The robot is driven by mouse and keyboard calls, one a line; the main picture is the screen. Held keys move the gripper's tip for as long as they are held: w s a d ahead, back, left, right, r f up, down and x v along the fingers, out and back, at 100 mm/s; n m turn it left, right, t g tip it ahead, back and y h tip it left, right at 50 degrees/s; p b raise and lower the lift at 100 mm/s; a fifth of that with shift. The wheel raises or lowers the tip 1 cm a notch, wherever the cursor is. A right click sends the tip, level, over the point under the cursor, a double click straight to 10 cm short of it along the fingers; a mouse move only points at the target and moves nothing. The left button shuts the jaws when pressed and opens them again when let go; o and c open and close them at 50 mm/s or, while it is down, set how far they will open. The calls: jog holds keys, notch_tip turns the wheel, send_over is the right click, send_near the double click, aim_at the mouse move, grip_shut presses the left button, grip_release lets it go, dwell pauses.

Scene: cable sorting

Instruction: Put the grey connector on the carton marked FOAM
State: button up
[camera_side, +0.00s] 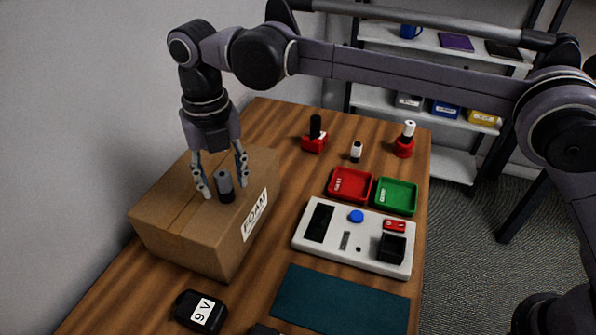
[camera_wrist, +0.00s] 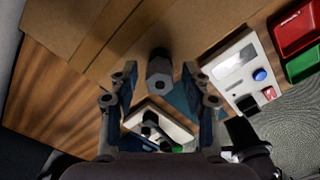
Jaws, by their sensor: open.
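The grey connector (camera_side: 225,184), with a dark lower part, stands upright on the top of the brown carton marked FOAM (camera_side: 182,225), near its right edge. My gripper (camera_side: 221,187) is open above the carton, with one finger on each side of the connector. In the wrist view the connector (camera_wrist: 159,72) shows between the two fingertips of my gripper (camera_wrist: 159,78), with a gap on both sides. The carton top (camera_wrist: 90,28) fills the upper left there. The connector's base is partly hidden in the wrist view.
On the wooden table are a white panel (camera_side: 318,254), a red tray (camera_side: 342,194), a green tray (camera_side: 397,211), a teal mat (camera_side: 340,300) and a black 9 V block (camera_side: 201,312). Red stands (camera_side: 314,144) are at the back. A shelf (camera_side: 440,50) stands behind.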

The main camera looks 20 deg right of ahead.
aim_at(225, 173)
notch_tip(225, 173, up, 7)
jog(key=shift+f, duration=0.2)
jog(key=shift+w+d+r, duration=0.15)
jog(key=shift+d+r, duration=0.15)
jog(key=shift+r, duration=0.1)
jog(key=d+r+m+t+y, duration=0.1)
jog(key=d+r+m+t, duration=0.2)
jog(key=d+m, duration=1.65)
jog(key=s+d+f+m+t, duration=0.2)
jog(key=s+d+f+m, duration=0.4)
jog(key=s+d+m, duration=0.2)
jog(key=s+d+f+m+t+h, duration=0.1)
jog(key=s+d+f+m, duration=0.5)
jog(key=d, duration=0.6)
jog(key=shift+s+f+m+t, duration=0.4)
jog(key=shift+s+m+t, duration=0.2)
jog(key=shift+s+m, duration=0.5)
